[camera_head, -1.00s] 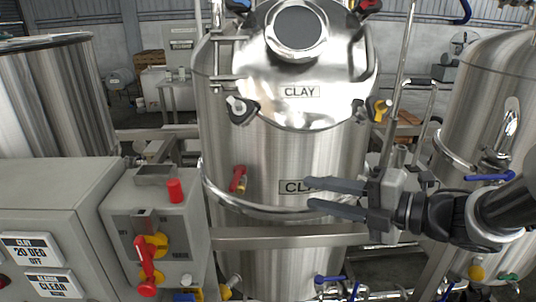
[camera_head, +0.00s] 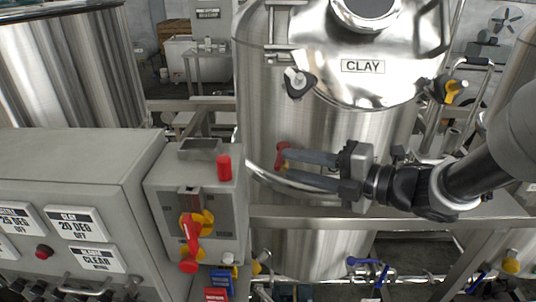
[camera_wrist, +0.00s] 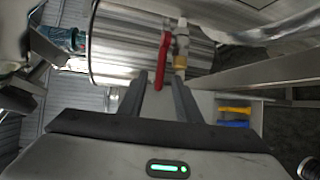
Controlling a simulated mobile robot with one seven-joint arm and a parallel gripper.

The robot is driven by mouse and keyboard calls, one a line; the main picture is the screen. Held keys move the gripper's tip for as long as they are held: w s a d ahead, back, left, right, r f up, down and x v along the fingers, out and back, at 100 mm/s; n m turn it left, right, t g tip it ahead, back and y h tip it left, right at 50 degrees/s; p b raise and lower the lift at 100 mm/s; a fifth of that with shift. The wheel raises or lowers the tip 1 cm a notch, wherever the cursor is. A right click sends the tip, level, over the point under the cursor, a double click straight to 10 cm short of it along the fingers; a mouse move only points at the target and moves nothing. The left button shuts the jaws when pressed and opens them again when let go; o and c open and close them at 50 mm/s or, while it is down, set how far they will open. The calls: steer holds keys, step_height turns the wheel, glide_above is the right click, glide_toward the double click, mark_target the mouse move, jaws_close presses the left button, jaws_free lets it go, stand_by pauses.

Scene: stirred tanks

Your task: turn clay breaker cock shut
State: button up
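The clay breaker cock (camera_head: 281,153) is a small cock with a red lever on the front wall of the steel CLAY tank (camera_head: 345,130). In the wrist view its red lever (camera_wrist: 163,62) lies beside a brass and silver body (camera_wrist: 181,50). My gripper (camera_head: 287,167) is at the cock, with its two grey fingers apart. In the wrist view the lever's lower end shows between the fingertips (camera_wrist: 159,76). I cannot tell whether either finger touches it. The fingers partly hide the cock in the head view.
A grey switch box (camera_head: 165,200) with a red-and-yellow rotary handle (camera_head: 190,240) stands left of the tank. A labelled control panel (camera_head: 60,200) is further left. A horizontal steel rail (camera_head: 400,216) runs below my gripper. Blue-handled valves (camera_head: 365,262) sit low down.

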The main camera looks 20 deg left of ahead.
steer(key=x, duration=0.8)
steer(key=shift+a, duration=0.35)
steer(key=shift+w+f, duration=0.1)
steer(key=shift+f, duration=0.05)
jaws_close()
